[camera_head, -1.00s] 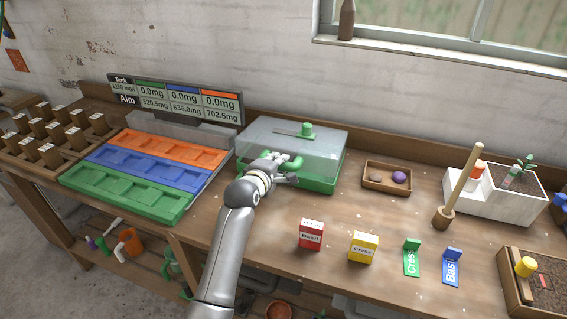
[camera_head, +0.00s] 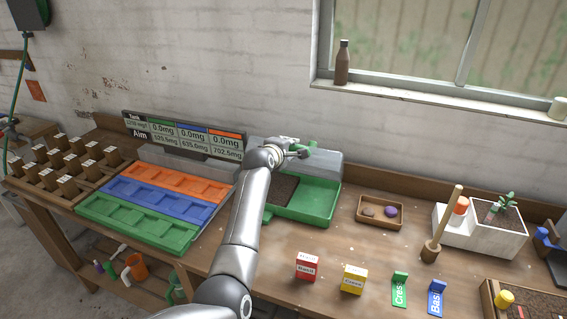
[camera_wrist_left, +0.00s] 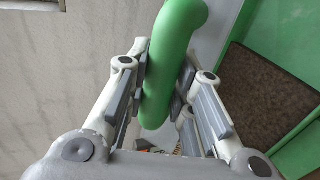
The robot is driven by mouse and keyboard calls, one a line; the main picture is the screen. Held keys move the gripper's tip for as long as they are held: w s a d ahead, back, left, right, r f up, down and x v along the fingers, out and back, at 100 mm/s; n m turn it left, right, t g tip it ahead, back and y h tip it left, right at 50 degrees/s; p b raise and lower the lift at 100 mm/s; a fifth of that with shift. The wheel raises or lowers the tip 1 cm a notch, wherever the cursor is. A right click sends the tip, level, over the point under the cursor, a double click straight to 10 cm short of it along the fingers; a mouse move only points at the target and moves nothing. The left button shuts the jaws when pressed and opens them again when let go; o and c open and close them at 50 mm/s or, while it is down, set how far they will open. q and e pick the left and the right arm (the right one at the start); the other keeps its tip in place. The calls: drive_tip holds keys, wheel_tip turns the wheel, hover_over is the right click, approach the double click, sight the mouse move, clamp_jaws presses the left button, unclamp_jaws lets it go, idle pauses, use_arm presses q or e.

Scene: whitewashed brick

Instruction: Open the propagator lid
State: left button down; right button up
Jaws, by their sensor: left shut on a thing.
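The propagator is a green tray (camera_head: 318,198) with dark soil (camera_head: 283,190) in its left part. Its clear lid (camera_head: 325,163) is swung up and back, standing tilted at the rear edge of the tray. My left gripper (camera_head: 303,153) is at the raised lid, above the tray's back. In the left wrist view its fingers are shut around the green handle (camera_wrist_left: 172,60), and the tray (camera_wrist_left: 300,150) with its soil shows at the right. My arm hides part of the tray's left side. My right gripper is not in view.
A small wooden box (camera_head: 380,212) with stones sits right of the tray. Red (camera_head: 307,267) and yellow (camera_head: 353,279) seed packets stand in front. The colored trays (camera_head: 150,187) and display board (camera_head: 185,136) are at left. The brick wall is close behind.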

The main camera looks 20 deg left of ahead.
use_arm(q)
drive_tip(key=shift+w+r, duration=0.55)
drive_tip(key=shift+w, duration=0.25)
drive_tip(key=shift+w+r, duration=0.55)
drive_tip(key=shift+w, duration=0.25)
drive_tip(key=c, duration=1.3)
unclamp_jaws()
drive_tip(key=shift+o, duration=0.2)
drive_tip(key=shift+f, duration=0.1)
drive_tip(key=shift+s, duration=0.1)
drive_tip(key=shift+s, duration=0.15)
drive_tip(key=v, duration=1.1)
drive_tip(key=shift+s, duration=0.3)
